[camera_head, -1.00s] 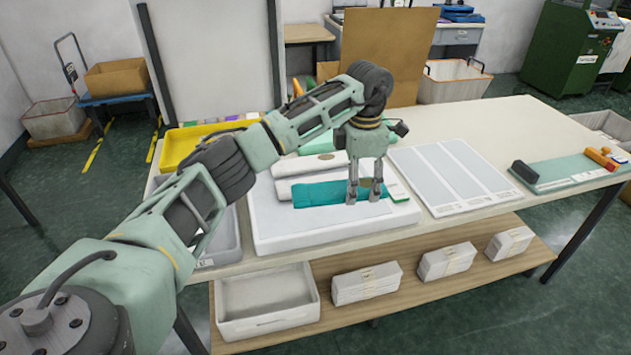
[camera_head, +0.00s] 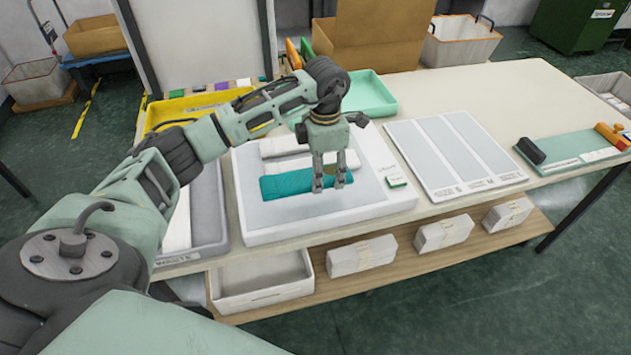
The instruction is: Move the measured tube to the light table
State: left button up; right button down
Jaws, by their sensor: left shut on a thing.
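A flat teal knitted tube (camera_head: 284,186) lies lengthwise left to right over the pale top of a white slab-like light table (camera_head: 257,228). It appears to rest on the surface, though a small gap below it could not be told. My left gripper (camera_head: 329,188) points down at its right part, its fingers shut on the fabric and hiding a little of it. Two white tubes (camera_head: 280,146) lie side by side just behind the teal one on the same slab. My right gripper is not in view.
A green and white card (camera_head: 396,182) lies on the slab's right edge. To its right are a striped board (camera_head: 455,155) and a green mat (camera_head: 575,168) with tools. A grey tray (camera_head: 209,210) and yellow tray (camera_head: 180,108) stand left; a mint tray (camera_head: 370,95) stands behind.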

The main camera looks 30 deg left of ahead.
aim_at(316, 198)
pick_arm(q)
jog(key=shift+s+a+f+p, duration=0.2)
jog(key=shift+s+f, duration=0.15)
jog(key=shift+s, duration=0.2)
jog(key=shift+s+a+f+p, duration=0.15)
jog(key=shift+s+f, duration=0.15)
jog(key=shift+s, duration=0.25)
notch_tip(316, 198, down, 3)
jog(key=shift+f+p, duration=0.15)
jog(key=shift+p, duration=0.6)
jog(key=shift+f, duration=0.5)
jog(key=o, duration=0.8)
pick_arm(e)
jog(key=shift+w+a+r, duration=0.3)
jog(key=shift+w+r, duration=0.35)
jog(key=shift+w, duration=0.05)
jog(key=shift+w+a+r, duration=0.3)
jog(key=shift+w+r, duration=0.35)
pick_arm(q)
jog(key=shift+o, duration=0.2)
jog(key=shift+r, duration=0.15)
